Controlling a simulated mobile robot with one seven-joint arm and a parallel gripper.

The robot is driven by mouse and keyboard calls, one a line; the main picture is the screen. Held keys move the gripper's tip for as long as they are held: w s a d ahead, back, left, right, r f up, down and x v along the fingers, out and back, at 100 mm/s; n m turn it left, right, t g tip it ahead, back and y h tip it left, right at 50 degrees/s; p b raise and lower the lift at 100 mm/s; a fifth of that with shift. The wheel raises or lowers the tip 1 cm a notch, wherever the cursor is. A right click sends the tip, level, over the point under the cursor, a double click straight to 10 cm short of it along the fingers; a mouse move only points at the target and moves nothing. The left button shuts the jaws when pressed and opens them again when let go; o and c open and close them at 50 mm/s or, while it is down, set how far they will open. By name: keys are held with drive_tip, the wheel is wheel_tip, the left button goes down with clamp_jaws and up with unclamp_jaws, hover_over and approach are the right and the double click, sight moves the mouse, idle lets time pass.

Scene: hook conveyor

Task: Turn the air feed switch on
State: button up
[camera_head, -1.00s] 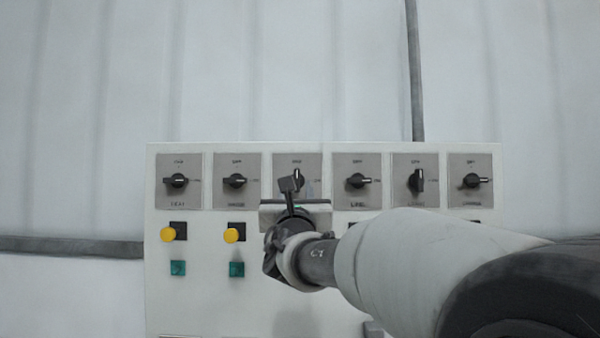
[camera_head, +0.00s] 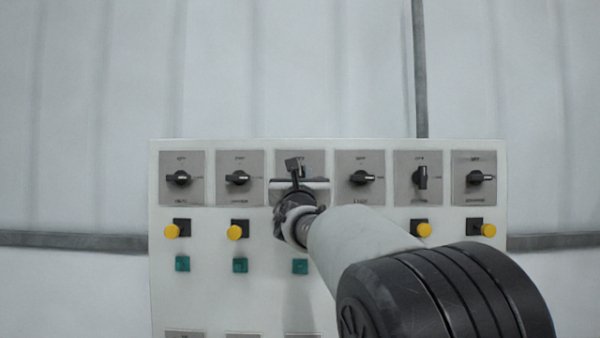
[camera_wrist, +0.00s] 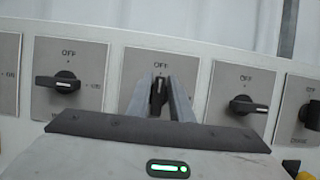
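A row of rotary switches on grey plates runs along the top of a white panel. My gripper (camera_head: 294,165) is in front of the third switch from the left and hides its knob in the head view. In the wrist view, that switch's black knob (camera_wrist: 159,92) stands upright, its tip toward the OFF label. The two fingers (camera_wrist: 161,88) of my gripper are apart, one on each side of the knob. I cannot tell whether they touch it. The names under the switches are too small or hidden, so I cannot tell which one is the air feed switch.
Neighbouring knobs to the left (camera_head: 238,178) and right (camera_head: 361,177) lie horizontal. The fifth knob (camera_head: 420,177) is upright. Yellow buttons (camera_head: 234,232) and green buttons (camera_head: 240,265) sit below the switches. A grey wall stands behind the panel.

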clamp_jaws()
drive_tip(key=shift+f+m, duration=0.1)
drive_tip(key=shift+m, duration=0.2)
drive_tip(key=m+h, duration=0.1)
drive_tip(key=m, duration=0.1)
drive_tip(key=m+h, duration=0.1)
drive_tip(key=m, duration=0.1)
drive_tip(key=m+h+b, duration=0.1)
drive_tip(key=m, duration=0.1)
drive_tip(key=shift+d+f+g, duration=0.2)
drive_tip(key=shift+d+g, duration=0.05)
drive_tip(key=shift+g, duration=0.05)
drive_tip(key=m+h, duration=0.1)
drive_tip(key=m, duration=0.1)
drive_tip(key=m+g+h, duration=0.1)
drive_tip(key=m, duration=0.3)
drive_tip(key=shift+d+f+g+h, duration=0.1)
drive_tip(key=shift+d+g+h, duration=0.2)
drive_tip(key=shift+h, duration=0.1)
drive_tip(key=shift+d+f+m+g+h+p, duration=0.15)
drive_tip(key=shift+m+g+p, duration=0.4)
drive_tip(key=shift+m, duration=1.05)
drive_tip(key=shift+a+f+m+g+h+p, duration=0.1)
drive_tip(key=shift+f+m+g+h+p, duration=0.15)
drive_tip(key=shift+m+g, duration=0.9)
drive_tip(key=shift+d+f+m+g+h+p, duration=0.1)
drive_tip(key=shift+m+p, duration=0.4)
drive_tip(key=shift+m, duration=1.55)
